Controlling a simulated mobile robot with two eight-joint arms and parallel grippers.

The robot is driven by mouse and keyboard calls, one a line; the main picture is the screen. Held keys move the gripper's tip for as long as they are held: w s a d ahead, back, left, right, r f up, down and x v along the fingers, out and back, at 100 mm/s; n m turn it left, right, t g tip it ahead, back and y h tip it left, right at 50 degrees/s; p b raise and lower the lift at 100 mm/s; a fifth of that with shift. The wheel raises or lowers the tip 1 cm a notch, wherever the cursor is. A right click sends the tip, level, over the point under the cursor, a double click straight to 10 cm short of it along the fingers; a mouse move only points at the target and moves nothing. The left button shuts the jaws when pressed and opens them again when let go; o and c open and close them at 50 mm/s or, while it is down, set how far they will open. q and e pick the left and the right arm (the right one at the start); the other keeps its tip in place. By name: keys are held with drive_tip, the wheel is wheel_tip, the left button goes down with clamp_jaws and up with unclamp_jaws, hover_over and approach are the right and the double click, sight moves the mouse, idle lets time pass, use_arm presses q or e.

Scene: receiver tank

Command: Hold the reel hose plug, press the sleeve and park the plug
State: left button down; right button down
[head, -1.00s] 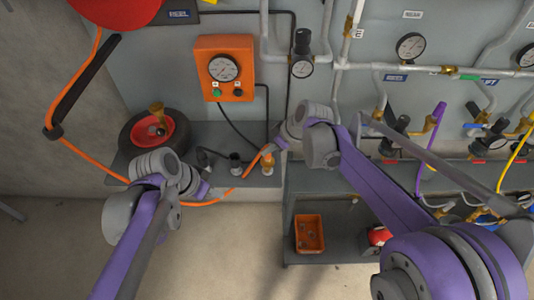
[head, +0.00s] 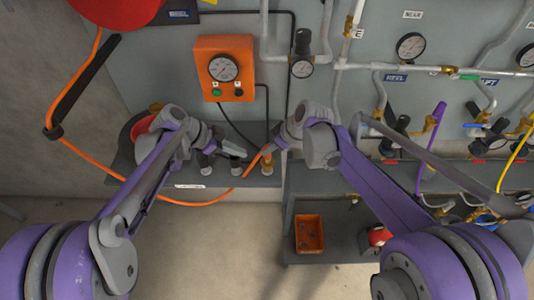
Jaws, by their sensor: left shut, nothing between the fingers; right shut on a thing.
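The orange reel hose (head: 232,192) hangs in a loop below the shelf and rises to my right gripper. My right gripper (head: 268,150) is shut on the hose's plug end, which the fingers mostly hide, above a brass fitting (head: 267,168) on the shelf. I cannot tell whether the plug touches this fitting, and I cannot make out the sleeve. My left gripper (head: 243,154) is shut and empty, just left of the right gripper, above a dark post (head: 236,168). Another dark post (head: 206,167) stands further left.
The red reel (head: 115,10) is at the top left. An orange gauge box (head: 224,68) hangs above the shelf (head: 150,176). A tyre (head: 125,150) is partly behind my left arm. An orange bin (head: 309,234) sits lower right. Pipes and gauges fill the right.

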sight(262, 161)
use_arm(q)
drive_tip(key=x, duration=0.6)
drive_tip(key=shift+w+d+f, duration=0.1)
drive_tip(key=shift+d+f, duration=0.15)
drive_tip(key=shift+f, duration=0.05)
drive_tip(key=shift+f, duration=0.8)
drive_tip(key=shift+r, duration=0.15)
use_arm(e)
drive_tip(key=shift+r, duration=0.2)
use_arm(q)
drive_tip(key=shift+w+r+p, duration=0.15)
drive_tip(key=shift+r+p, duration=0.2)
use_arm(e)
drive_tip(key=shift+r, duration=0.4)
use_arm(q)
drive_tip(key=shift+r, duration=0.1)
drive_tip(key=d+r+v, duration=0.1)
drive_tip(key=v, duration=0.5)
drive_tip(key=shift+a, duration=0.15)
drive_tip(key=shift+w+r, duration=0.1)
drive_tip(key=shift+r, duration=0.05)
use_arm(e)
drive_tip(key=shift+r, duration=0.15)
